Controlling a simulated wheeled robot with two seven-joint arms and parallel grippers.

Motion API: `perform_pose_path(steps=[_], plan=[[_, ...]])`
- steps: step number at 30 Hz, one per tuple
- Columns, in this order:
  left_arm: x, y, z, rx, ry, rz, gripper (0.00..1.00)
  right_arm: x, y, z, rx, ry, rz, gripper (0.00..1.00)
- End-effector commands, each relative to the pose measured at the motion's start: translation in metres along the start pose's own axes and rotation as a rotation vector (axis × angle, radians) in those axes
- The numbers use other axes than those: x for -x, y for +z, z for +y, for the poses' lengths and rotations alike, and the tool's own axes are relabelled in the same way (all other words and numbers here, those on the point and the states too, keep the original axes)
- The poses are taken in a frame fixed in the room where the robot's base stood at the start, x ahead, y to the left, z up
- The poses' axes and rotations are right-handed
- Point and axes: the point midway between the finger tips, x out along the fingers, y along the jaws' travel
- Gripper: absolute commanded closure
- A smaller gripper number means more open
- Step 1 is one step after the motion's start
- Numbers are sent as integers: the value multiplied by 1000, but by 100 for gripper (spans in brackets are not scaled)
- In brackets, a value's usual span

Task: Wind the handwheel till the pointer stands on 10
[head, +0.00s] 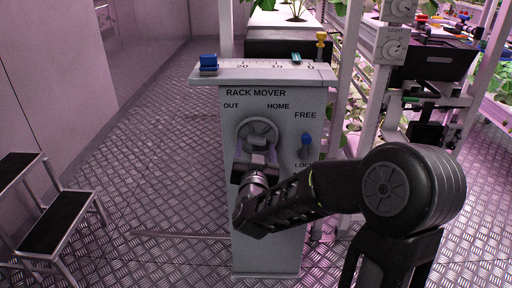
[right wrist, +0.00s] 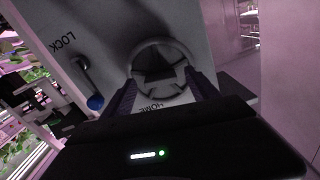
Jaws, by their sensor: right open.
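The grey handwheel (head: 258,132) is on the front of the RACK MOVER box (head: 265,250), between the words OUT and HOME. My right gripper (head: 258,158) is open in front of the wheel. In the right wrist view, the gripper's fingers (right wrist: 160,93) stand either side of the near part of the wheel (right wrist: 163,50); I cannot tell whether they touch it. The scale (head: 265,64) on top reads 20, 10, 0 from left to right. A small teal pointer (head: 296,57) stands between 10 and 0. My left gripper is out of view.
A blue-knobbed lever (head: 306,141) right of the wheel has its knob toward FREE, away from LOCK. A step stool (head: 45,215) stands at left. Plant racks stand behind and right.

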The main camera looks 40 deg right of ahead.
Motion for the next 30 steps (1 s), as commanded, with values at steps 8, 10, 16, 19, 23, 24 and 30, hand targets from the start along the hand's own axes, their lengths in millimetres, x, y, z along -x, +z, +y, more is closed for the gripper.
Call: perform_pose_path(steps=[8, 10, 16, 19, 23, 24, 30], plan=[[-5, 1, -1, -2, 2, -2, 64, 46, 4, 0, -2, -2, 4, 31], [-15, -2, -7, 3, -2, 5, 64, 52, 5, 1, -3, -1, 5, 31], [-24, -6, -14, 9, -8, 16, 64, 65, 2, 0, -1, -1, 3, 31], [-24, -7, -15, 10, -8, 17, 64, 67, 1, 0, 1, -1, 0, 31], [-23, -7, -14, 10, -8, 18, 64, 66, 0, 0, 1, 0, 0, 31], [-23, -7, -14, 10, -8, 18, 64, 66, 0, 0, 1, 0, 0, 31], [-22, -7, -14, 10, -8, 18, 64, 63, 2, 10, 8, 22, -5, 45]])
